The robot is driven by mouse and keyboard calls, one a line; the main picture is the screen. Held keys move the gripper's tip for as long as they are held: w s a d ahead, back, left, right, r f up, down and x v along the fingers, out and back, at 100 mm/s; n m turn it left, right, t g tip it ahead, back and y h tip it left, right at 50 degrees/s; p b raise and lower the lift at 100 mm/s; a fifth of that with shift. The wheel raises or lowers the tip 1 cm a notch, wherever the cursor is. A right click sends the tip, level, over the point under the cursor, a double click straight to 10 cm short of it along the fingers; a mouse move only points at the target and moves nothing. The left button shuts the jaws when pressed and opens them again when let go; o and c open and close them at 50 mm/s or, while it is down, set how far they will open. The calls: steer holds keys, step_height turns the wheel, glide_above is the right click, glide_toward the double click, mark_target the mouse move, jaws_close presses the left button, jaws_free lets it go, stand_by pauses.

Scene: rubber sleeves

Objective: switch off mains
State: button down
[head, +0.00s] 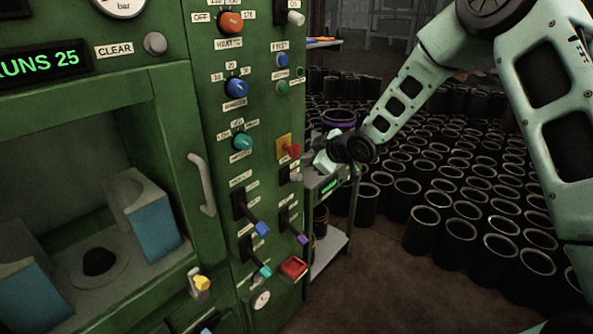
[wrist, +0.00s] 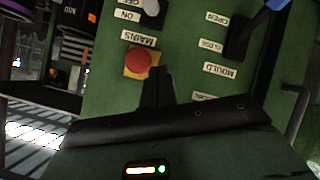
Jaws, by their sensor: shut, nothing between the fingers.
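The mains switch is a light grey knob (head: 296,177) on a dark plate, low on the right side of the green panel, below a red button on a yellow plate. In the wrist view, which is upside down, the grey knob (wrist: 152,10) is at the top edge, beside ON and OFF labels and the MAINS label (wrist: 138,37). Its exact position is hard to tell. My gripper (wrist: 159,75) is shut and empty, its dark fingers close to the panel near the red button and apart from the grey knob. In the head view my gripper (head: 322,160) is just right of the panel.
The red button (wrist: 140,62) sits very near my fingers. A blue-tipped mould lever (head: 262,228) and a purple-tipped lever (head: 301,239) stand lower on the panel. Many black sleeves (head: 455,240) cover the floor at right. A small stand (head: 330,243) is beside the panel.

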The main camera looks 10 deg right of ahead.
steer(key=p, duration=0.3)
glide_above(292, 177)
steer(key=s, duration=0.3)
step_height(292, 177, down, 4)
steer(key=f, duration=0.2)
steer(key=f+p, duration=0.1)
steer(key=w+d+f+p, duration=0.1)
steer(key=shift+f, duration=0.2)
steer(key=shift+f, duration=0.1)
steer(key=shift+s+d+f+y+b, duration=0.15)
steer(key=shift+y+b, duration=0.15)
steer(key=shift+b, duration=0.6)
